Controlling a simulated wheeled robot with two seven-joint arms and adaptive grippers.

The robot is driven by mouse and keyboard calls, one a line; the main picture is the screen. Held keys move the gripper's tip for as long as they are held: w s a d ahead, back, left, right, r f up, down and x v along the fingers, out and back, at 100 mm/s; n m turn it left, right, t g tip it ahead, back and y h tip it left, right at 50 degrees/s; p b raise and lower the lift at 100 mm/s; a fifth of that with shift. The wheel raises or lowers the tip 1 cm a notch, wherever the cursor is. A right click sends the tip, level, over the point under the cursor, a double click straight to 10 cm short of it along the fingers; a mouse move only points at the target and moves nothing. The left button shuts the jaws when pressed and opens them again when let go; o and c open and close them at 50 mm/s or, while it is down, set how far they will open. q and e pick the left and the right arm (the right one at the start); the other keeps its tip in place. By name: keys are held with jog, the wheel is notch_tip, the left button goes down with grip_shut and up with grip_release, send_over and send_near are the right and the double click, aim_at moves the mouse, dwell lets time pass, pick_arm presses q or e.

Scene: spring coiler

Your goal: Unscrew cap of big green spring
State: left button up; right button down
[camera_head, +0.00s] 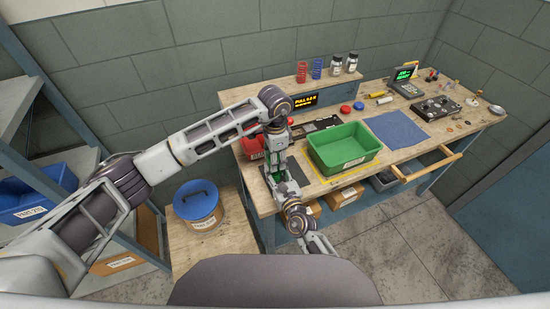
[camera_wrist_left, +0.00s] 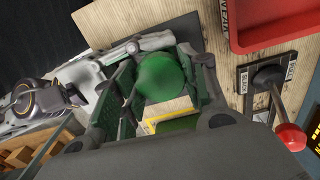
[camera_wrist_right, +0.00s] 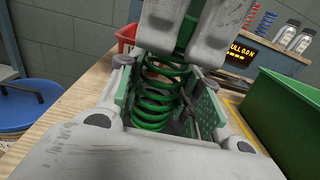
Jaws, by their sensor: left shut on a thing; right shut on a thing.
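The big green spring (camera_wrist_right: 155,98) stands between the fingers of my right gripper (camera_wrist_right: 165,110), which is shut on it. In the head view only a bit of green spring (camera_head: 279,174) shows between the two grippers. Its round green cap (camera_wrist_left: 163,77) is seen end-on in the left wrist view, between the fingers of my left gripper (camera_wrist_left: 165,85), which is shut on it. In the right wrist view the left gripper's fingers (camera_wrist_right: 182,30) come down over the spring's top and hide the cap. Whether cap and spring are joined is hidden.
A green bin (camera_head: 346,150) stands just right of the grippers, and a red bin (camera_wrist_left: 275,25) is behind them. A lever with a red knob (camera_wrist_left: 291,137) is close to the left gripper. A blue cloth (camera_head: 397,130) lies further right.

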pick_arm(q)
jog(key=o, duration=1.1)
jog(key=shift+r, duration=2.25)
